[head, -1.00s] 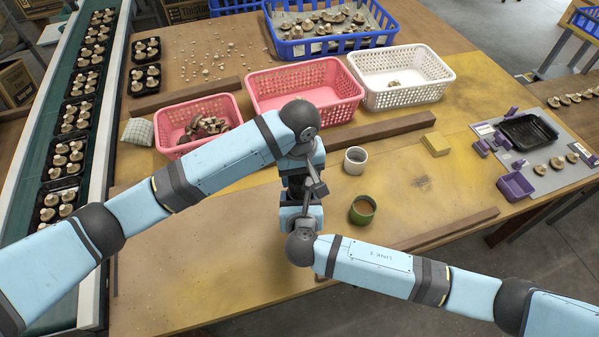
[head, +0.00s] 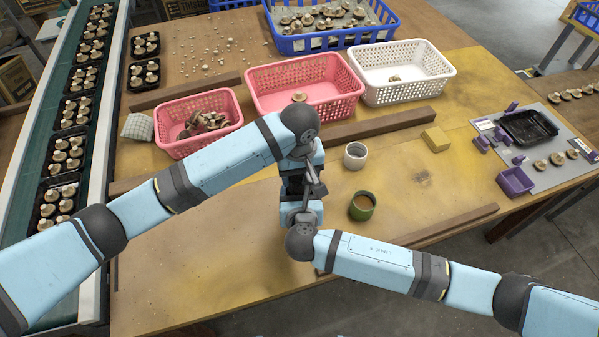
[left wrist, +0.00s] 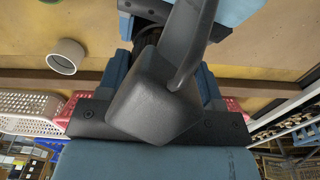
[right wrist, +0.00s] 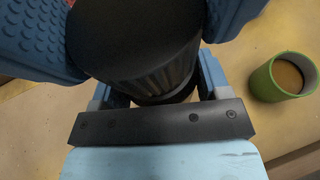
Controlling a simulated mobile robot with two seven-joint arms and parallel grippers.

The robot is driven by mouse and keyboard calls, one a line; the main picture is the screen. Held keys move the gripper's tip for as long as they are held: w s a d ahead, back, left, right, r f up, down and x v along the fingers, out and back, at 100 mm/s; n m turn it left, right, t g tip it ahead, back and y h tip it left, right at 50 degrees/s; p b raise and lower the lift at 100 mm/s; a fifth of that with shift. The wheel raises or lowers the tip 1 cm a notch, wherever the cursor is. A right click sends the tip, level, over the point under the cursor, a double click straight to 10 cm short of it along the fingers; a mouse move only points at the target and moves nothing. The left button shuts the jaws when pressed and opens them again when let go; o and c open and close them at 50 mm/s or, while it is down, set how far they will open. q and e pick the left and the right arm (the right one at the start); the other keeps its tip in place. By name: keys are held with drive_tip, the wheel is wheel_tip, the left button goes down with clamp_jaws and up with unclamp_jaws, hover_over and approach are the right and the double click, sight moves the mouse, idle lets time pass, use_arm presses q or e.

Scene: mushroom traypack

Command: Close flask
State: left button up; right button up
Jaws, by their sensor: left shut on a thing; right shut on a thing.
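The flask is between my two grippers, near the middle of the table, mostly hidden by my arms in the head view. A dark grey part with a curved handle (left wrist: 150,105) fills the left wrist view, between the jaws of my left gripper (head: 298,170). A black round part with a ribbed side (right wrist: 135,40) is between the blue pads of my right gripper (head: 301,205) in the right wrist view. Both grippers are shut on the flask's parts. The grippers are close together, the left one on the far side. I cannot tell whether the parts touch.
A white cup (head: 355,155) and a green cup (head: 362,206) with brown contents stand just right of the grippers. Pink baskets (head: 262,107) and a white basket (head: 410,97) stand behind. A yellow block (head: 436,139) and wooden bars lie on the right. The table's front left is clear.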

use_arm(q)
drive_tip(key=shift+f, duration=0.5)
drive_tip(key=o, duration=0.6)
use_arm(e)
drive_tip(key=c, duration=0.4)
use_arm(q)
drive_tip(key=shift+o, duration=1.4)
drive_tip(key=shift+r, duration=2.25)
